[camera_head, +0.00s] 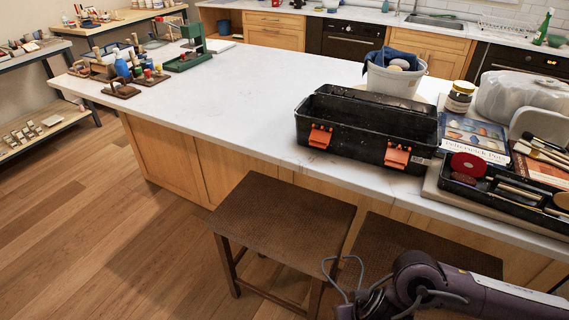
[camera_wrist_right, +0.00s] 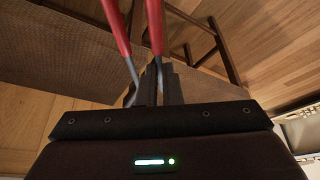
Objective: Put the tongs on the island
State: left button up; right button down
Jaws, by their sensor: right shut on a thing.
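The tongs (camera_wrist_right: 155,28) have red handles and thin grey metal parts, seen in the right wrist view. My right gripper (camera_wrist_right: 159,85) is shut on their metal part, and the red handles extend past the fingertips. The kitchen island (camera_head: 240,105) has a white marbled top and wooden sides, and fills the middle of the head view. My right arm comes in at the lower right, in front of the island, beside the stools. The tongs cannot be made out in the head view. My left gripper is not in view.
Two brown stools (camera_head: 285,210) stand before the island. An open black toolbox (camera_head: 365,135), white bucket (camera_head: 395,82), books and a tool tray (camera_head: 510,190) crowd its right side. Pottery tools and a green press (camera_head: 190,48) stand at its far left. The middle is clear.

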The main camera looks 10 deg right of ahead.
aim_at(233, 91)
jog(key=i+j+z, duration=0.15)
jog(key=j, duration=0.2)
jog(key=i+j+z, duration=0.1)
jog(key=j, duration=0.25)
jog(key=i+j+z, duration=0.15)
jog(key=j, duration=0.25)
jog(key=i+j+z, duration=0.15)
jog(key=j, duration=0.2)
jog(key=i+j+z, duration=0.15)
jog(key=j, duration=0.25)
